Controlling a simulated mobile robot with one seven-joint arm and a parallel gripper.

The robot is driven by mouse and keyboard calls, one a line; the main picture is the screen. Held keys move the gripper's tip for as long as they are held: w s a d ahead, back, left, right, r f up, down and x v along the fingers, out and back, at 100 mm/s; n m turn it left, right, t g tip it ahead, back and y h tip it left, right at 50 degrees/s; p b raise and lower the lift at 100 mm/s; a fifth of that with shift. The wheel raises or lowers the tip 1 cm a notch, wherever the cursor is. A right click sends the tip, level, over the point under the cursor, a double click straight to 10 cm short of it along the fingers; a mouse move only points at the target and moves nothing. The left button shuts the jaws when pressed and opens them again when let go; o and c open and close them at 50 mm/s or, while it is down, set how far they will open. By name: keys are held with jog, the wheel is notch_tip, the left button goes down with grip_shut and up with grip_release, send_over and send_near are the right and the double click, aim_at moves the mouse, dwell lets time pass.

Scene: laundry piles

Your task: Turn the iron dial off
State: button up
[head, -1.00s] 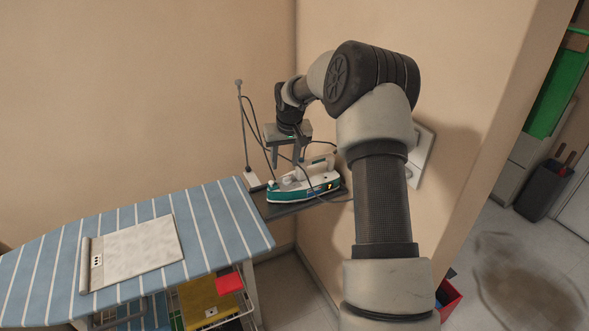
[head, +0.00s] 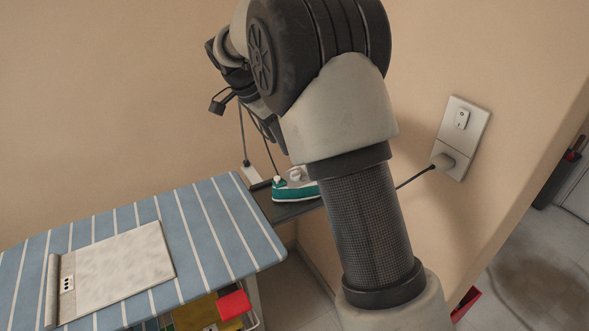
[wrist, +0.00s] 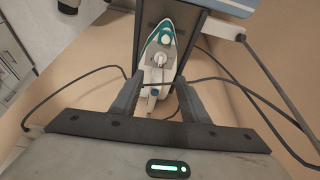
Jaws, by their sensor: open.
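A white and teal iron (head: 291,189) rests on a dark shelf (head: 282,211) at the end of the ironing board; my arm hides its right part. In the wrist view the iron (wrist: 165,42) lies ahead, its narrow tip away from me. A small round pale part (wrist: 161,59) on its top may be the dial; its setting is too small to read. My gripper (wrist: 160,98) is open and empty, its two fingers on either side of the iron's near end in the picture. I cannot tell whether they touch it. My arm hides most of the gripper in the head view.
A dark cord (wrist: 80,80) runs across the wrist view near the fingers. A wall outlet with a switch (head: 463,125) and a plug is on the right wall.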

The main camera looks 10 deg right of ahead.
aim_at(293, 172)
jog(key=x, duration=1.2)
jog(key=shift+f+b, duration=0.1)
jog(key=shift+b, duration=0.3)
jog(key=c, duration=1)
